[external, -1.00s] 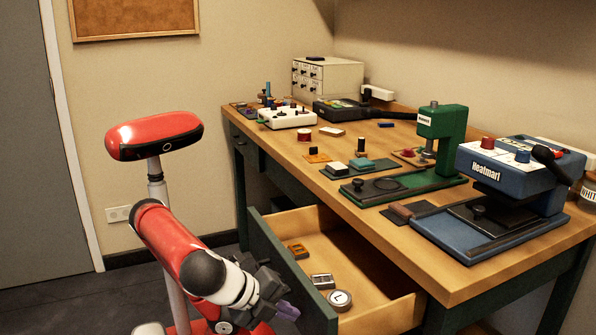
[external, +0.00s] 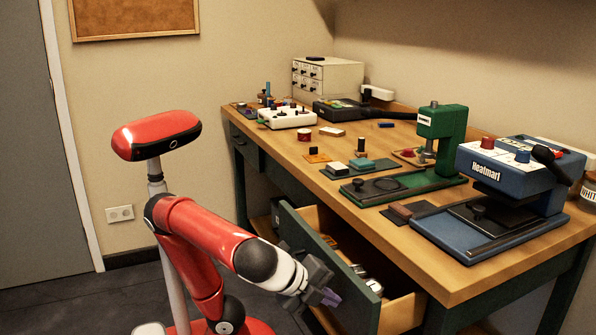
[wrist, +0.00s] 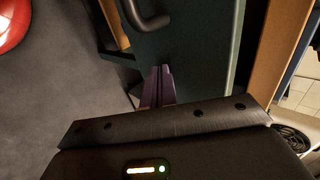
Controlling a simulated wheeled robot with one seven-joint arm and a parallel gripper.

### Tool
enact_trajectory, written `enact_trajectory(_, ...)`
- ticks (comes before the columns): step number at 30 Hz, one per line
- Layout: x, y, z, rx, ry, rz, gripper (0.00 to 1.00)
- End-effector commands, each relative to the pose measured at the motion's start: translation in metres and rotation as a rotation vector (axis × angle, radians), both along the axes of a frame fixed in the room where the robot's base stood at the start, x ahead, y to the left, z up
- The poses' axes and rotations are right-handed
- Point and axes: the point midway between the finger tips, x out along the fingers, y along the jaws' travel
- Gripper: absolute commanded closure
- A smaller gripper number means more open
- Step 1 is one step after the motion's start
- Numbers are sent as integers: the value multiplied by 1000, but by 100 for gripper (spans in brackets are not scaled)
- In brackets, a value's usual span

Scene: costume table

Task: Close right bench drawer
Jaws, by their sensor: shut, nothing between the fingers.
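The right bench drawer has a dark green front (external: 330,262) and wooden sides. In the external view it stands partly open under the worktop, with a few small items partly hidden behind the front. My gripper (external: 329,297) is shut and empty, with its purple fingertips at the drawer front's outer face. In the wrist view the shut fingertips (wrist: 158,78) lie over the green drawer front (wrist: 190,50), below and right of its dark handle (wrist: 147,14). I cannot tell for sure whether they touch it.
The wooden worktop (external: 300,160) carries a blue heat press (external: 515,175), a green press (external: 443,135) and several small tools. A second drawer (external: 246,150) at the far left of the bench is shut. The grey floor left of the bench is clear.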

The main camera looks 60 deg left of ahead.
Motion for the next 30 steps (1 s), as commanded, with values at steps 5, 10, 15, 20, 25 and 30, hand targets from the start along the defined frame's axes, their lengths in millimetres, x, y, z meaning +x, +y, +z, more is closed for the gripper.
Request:
enact_trajectory(5, 39, 0, 0, -1, 3, 2, 100)
enact_trajectory(10, 66, 0, 0, -1, 3, 2, 100)
enact_trajectory(15, 82, 0, 0, -1, 0, 1, 100)
enact_trajectory(20, 87, 0, 0, -1, 1, 1, 100)
enact_trajectory(25, 88, 0, 0, -1, 0, 0, 100)
enact_trajectory(30, 88, 0, 0, -1, 0, 0, 100)
